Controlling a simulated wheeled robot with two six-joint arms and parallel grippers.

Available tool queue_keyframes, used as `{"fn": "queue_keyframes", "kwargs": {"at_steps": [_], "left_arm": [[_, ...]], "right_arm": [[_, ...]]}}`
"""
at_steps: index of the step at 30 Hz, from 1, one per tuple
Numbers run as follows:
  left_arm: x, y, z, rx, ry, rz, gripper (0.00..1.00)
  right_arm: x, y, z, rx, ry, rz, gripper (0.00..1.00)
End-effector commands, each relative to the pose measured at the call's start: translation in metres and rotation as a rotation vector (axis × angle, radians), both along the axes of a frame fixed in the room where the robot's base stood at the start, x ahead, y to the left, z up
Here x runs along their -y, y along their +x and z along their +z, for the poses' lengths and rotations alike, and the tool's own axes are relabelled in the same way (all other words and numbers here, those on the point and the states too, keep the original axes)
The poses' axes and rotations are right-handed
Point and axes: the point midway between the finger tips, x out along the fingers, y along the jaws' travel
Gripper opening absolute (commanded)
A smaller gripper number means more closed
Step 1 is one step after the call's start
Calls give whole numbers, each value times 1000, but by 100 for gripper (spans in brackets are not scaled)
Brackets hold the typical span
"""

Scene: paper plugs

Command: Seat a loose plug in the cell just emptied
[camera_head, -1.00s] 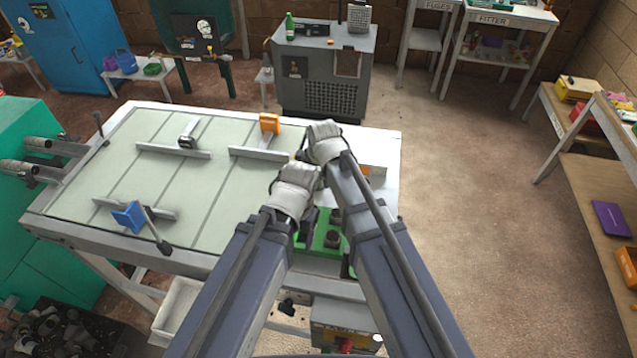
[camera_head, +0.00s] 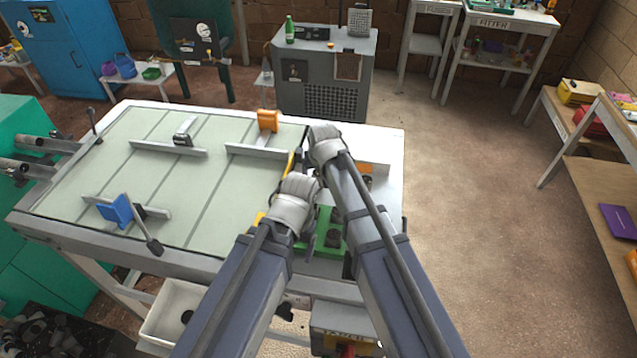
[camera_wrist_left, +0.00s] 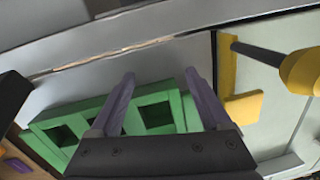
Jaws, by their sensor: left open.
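A green tray with square cells (camera_wrist_left: 57,121) lies on the pale table. In the left wrist view the cells between and left of my fingers look dark and empty, with no plug clearly seen. In the head view my arms hide much of the tray (camera_head: 320,246), and dark spots show in it. My left gripper (camera_wrist_left: 160,80) is open and empty, its purple fingers apart above the tray; in the head view the gripper (camera_head: 309,237) is by the tray's left side. My right gripper is hidden behind its wrist, farther back. I cannot make out a loose plug.
A blue clamp (camera_head: 122,211), metal bars and an orange block (camera_head: 268,120) stand on the table's left part. A yellow knobbed piece (camera_wrist_left: 302,72) is right of the tray. A white bin (camera_head: 168,298) is below the front edge. Bare table (camera_head: 388,146) shows at right.

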Motion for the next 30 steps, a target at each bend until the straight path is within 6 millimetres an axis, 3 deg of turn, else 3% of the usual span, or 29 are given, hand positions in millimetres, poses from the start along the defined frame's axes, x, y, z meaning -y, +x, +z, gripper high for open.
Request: {"fn": "queue_keyframes", "kwargs": {"at_steps": [4, 24, 30], "left_arm": [[0, 0, 1, 0, 0, 0, 81], [0, 0, 1, 0, 0, 0, 81], [0, 0, 1, 0, 0, 0, 81]], "right_arm": [[0, 0, 1, 0, 0, 0, 77], [0, 0, 1, 0, 0, 0, 2], [0, 0, 1, 0, 0, 0, 0]]}}
